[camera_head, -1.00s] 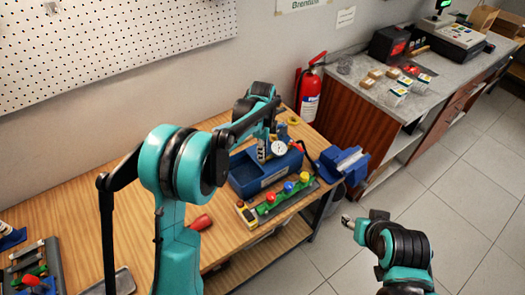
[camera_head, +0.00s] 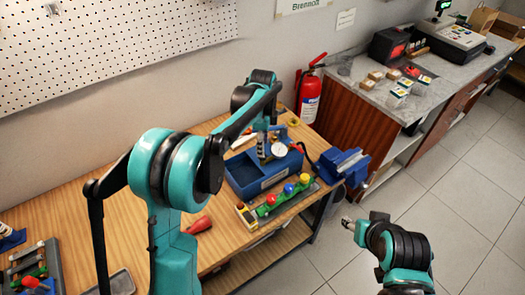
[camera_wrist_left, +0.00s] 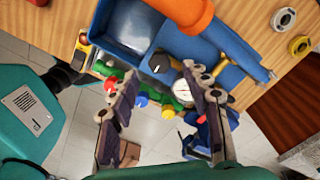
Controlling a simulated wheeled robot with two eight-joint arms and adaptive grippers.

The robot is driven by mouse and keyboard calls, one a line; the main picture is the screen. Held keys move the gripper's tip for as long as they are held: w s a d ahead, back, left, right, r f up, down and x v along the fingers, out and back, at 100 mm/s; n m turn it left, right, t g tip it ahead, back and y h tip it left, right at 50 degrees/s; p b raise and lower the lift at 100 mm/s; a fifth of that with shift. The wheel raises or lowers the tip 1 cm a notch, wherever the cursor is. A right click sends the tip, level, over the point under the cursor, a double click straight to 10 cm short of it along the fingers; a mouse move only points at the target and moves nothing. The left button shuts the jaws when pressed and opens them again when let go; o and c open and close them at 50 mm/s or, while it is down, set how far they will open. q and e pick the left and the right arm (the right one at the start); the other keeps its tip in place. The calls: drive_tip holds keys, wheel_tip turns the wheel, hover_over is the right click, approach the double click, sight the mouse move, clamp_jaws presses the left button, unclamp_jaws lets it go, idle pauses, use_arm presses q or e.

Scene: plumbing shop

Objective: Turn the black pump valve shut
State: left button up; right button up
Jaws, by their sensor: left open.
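The blue pump tub (camera_head: 262,180) stands on the wooden bench, with a round white gauge (camera_head: 279,149) on its right part. In the left wrist view the gauge (camera_wrist_left: 182,88) is partly covered by a finger. A dark round knob, apparently the black pump valve (camera_wrist_left: 157,63), sits by brass fittings just left of the gauge. My left gripper (camera_head: 263,148) is over the tub beside the gauge. In the wrist view its open fingers (camera_wrist_left: 160,82) stand either side of the knob; contact cannot be told. My right gripper (camera_head: 348,222) is at lower right, off the bench, its jaws unclear.
A green manifold with red (camera_head: 271,199), blue (camera_head: 289,188) and yellow knobs lies in front of the tub. A blue vise (camera_head: 345,163) is at the bench's right end. A red-handled tool (camera_head: 198,225) lies left. A fire extinguisher (camera_head: 308,98) hangs behind.

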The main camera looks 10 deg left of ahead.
use_arm(q)
wheel_tip(320, 180, up, 8)
drive_tip(key=shift+f, duration=0.15)
idle(0.5)
